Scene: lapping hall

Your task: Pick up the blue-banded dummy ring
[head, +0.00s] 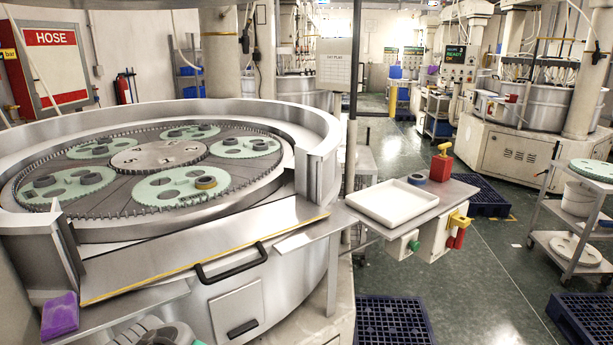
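A small ring with a blue outer side (417,179) lies on the steel side shelf (455,193), just behind the white tray (392,203). It is the only ring on which I can make out blue; at this size I cannot tell a band from a fully blue side. Several dark rings, one of them a dark ring (91,178), sit on the green toothed carriers (160,187) of the round lapping machine. A ring with a yellow band (205,183) sits on the front right carrier. My gripper is not in view; a pale part, probably of my arm, shows at the bottom edge.
The machine's steel rim and front ledge (200,250) lie between me and the carriers. A red bottle (441,163) stands behind the blue ring. Switch boxes (437,232) hang under the shelf. Blue pallets (392,322) and a trolley (562,240) flank open green floor at right.

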